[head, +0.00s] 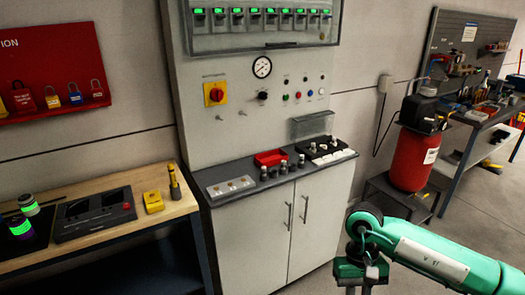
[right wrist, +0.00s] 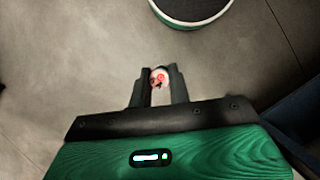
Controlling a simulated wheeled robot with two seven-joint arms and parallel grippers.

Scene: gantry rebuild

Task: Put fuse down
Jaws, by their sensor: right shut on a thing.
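My right gripper (right wrist: 160,85) is shut on the fuse (right wrist: 159,76), a small pale cylinder seen end-on with a red mark, held between the two dark fingers. The fuse is not clearly distinguishable there. On the dark counter (head: 252,196) are a red tray (head: 270,157) and a pale tray (head: 231,186) with small pieces. My left gripper is out of view.
Several dark upright pieces (head: 282,168) and a black block with white parts (head: 325,151) also crowd the counter. A wooden bench (head: 150,218) stands left with a yellow box (head: 153,201). A red tank (head: 412,158) stands right. Floor between is open.

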